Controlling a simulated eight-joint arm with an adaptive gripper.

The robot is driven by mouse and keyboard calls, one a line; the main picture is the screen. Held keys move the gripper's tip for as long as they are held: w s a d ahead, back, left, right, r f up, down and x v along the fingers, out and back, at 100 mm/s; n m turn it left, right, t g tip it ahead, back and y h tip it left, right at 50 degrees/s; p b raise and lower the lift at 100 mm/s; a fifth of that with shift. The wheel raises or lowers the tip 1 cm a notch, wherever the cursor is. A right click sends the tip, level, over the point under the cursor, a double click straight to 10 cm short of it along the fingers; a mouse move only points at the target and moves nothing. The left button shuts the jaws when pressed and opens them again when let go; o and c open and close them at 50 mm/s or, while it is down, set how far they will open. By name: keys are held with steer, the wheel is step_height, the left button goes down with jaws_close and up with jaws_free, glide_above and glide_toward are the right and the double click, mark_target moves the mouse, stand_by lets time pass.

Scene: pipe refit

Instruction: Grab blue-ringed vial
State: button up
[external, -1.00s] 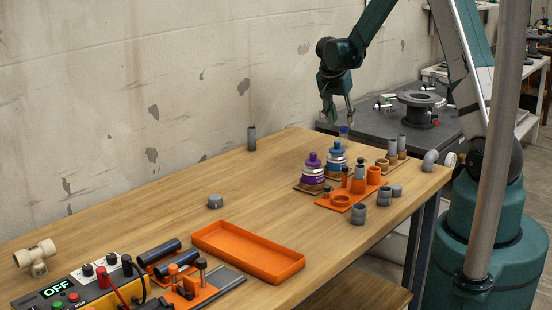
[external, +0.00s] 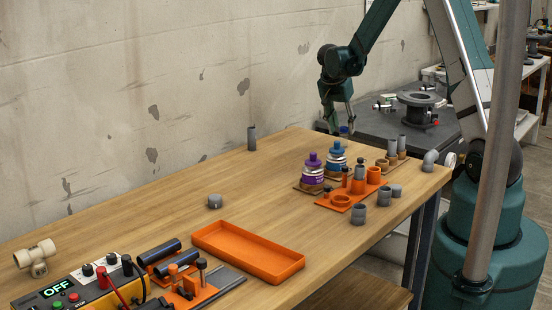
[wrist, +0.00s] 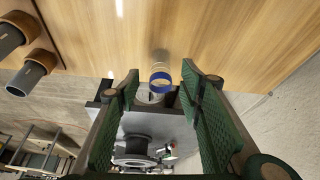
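The blue-ringed vial (wrist: 160,77) shows in the wrist view as a clear tube with a blue band, between my fingertips. Its blue band (external: 344,130) also shows in the external view at the far edge of the wooden table. My gripper (wrist: 160,86) is open, with one green finger on each side of the vial and visible gaps to both. In the external view my gripper (external: 339,129) is low, around or right beside the vial; the fingers hide part of it.
Purple (external: 312,174) and blue-capped (external: 337,158) bottles stand in front of the vial. An orange fixture (external: 341,200) and grey pipe pieces (external: 358,213) stand to their right. A grey upright pipe (external: 251,138) stands to the left. Mid-table is largely clear.

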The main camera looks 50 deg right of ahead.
mark_target(344, 135)
steer(key=shift+b+x, duration=0.55)
steer(key=shift+x, duration=1.9)
steer(key=shift+d, duration=0.1)
steer(key=shift+c, duration=0.7)
steer(key=c, duration=0.8)
